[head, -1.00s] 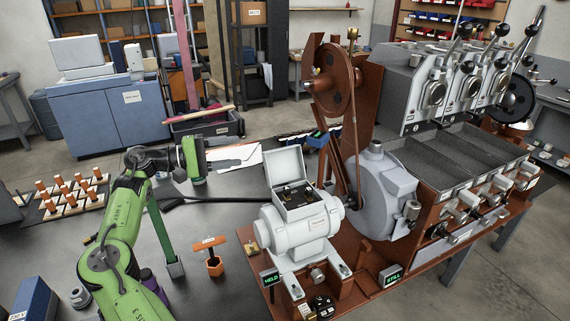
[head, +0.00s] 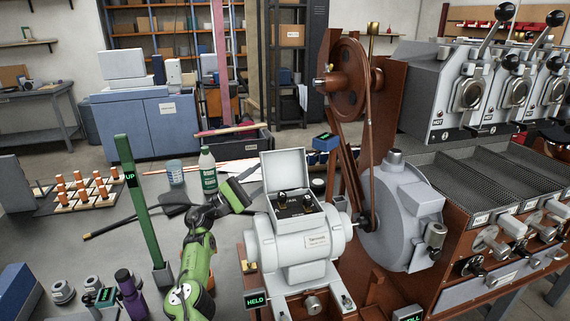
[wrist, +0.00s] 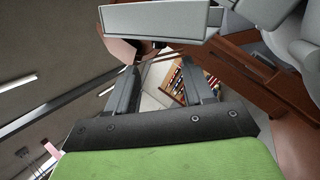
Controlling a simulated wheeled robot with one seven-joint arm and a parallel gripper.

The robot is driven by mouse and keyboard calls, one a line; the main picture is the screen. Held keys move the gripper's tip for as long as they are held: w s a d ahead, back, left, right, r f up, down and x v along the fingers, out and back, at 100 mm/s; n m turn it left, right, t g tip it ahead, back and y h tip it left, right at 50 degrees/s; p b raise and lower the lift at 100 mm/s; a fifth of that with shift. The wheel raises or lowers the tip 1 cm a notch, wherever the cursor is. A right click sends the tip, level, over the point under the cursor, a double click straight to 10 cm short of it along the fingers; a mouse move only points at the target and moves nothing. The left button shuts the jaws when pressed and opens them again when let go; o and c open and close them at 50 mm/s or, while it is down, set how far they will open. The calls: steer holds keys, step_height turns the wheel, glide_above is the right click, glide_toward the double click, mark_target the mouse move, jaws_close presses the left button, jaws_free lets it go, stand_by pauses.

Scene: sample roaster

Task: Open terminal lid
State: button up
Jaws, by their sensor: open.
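The light grey motor (head: 305,243) carries a terminal box (head: 298,219) on top. Its lid (head: 283,170) stands upright at the back edge, so the box is open and dark terminals (head: 295,204) show inside. My gripper (head: 252,174) is just left of the lid and box in the head view; its fingertips are small there, and I cannot tell whether they touch. In the wrist view my gripper (wrist: 162,82) has its two fingers apart, with nothing between them. A light grey flat-sided part (wrist: 155,20), perhaps the lid or box, lies beyond the fingertips.
The belt wheel (head: 348,70) and brown frame rise right of the motor. A green bottle (head: 208,172) and a glass beaker (head: 176,173) stand behind my arm. A green upright post (head: 140,205) stands left of it. Some dark bench top lies clear at left.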

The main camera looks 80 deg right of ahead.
mark_target(283, 161)
steer(key=x, duration=0.8)
steer(key=shift+s+d+r+b, duration=0.1)
steer(key=shift+r+b, duration=0.05)
steer(key=shift+b, duration=0.25)
jaws_close()
